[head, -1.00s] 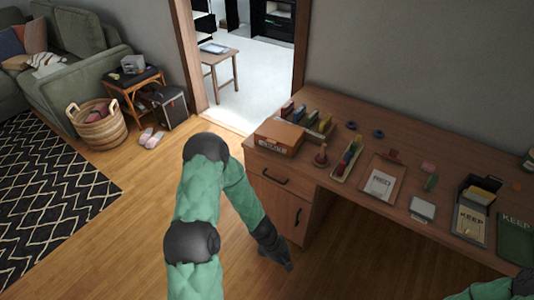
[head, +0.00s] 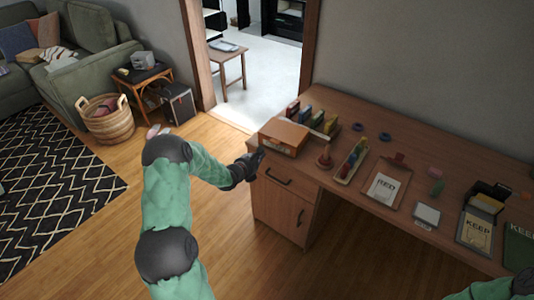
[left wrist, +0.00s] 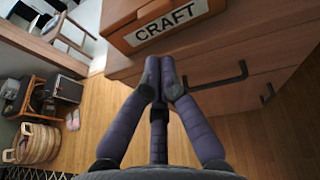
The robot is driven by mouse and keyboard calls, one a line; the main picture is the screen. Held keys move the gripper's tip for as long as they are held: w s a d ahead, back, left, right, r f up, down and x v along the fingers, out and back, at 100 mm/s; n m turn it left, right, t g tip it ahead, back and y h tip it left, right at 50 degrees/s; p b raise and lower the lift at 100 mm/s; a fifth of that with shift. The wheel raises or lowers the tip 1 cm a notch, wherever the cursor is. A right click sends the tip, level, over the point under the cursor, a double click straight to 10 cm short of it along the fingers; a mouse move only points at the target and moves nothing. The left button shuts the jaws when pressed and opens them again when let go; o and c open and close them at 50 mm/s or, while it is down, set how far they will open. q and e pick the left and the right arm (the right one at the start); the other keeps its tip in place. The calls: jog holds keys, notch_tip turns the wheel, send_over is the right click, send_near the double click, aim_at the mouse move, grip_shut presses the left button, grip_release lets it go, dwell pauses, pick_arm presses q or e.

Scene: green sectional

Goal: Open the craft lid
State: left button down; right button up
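The craft box (head: 278,146) is an orange-brown box at the left end of the desk. Its lid (head: 287,133) looks closed. In the left wrist view the box front (left wrist: 118,34) carries a white CRAFT label (left wrist: 165,20) at the top. My left gripper (head: 259,157) is just in front of the box's left front corner, near the desk edge. In the left wrist view its fingertips (left wrist: 160,66) are together, below the label, with nothing seen between them. Whether they touch the box I cannot tell. My right gripper is not in view.
A drawer handle (head: 278,177) sticks out below the box. Floor is free left of the desk.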

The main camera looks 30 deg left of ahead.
pick_arm(q)
jog(key=shift+b+x, duration=1.5)
jog(key=shift+x, duration=3.25)
jog(key=shift+d+f, duration=0.1)
jog(key=shift+d, duration=0.1)
jog(key=shift+s, duration=0.1)
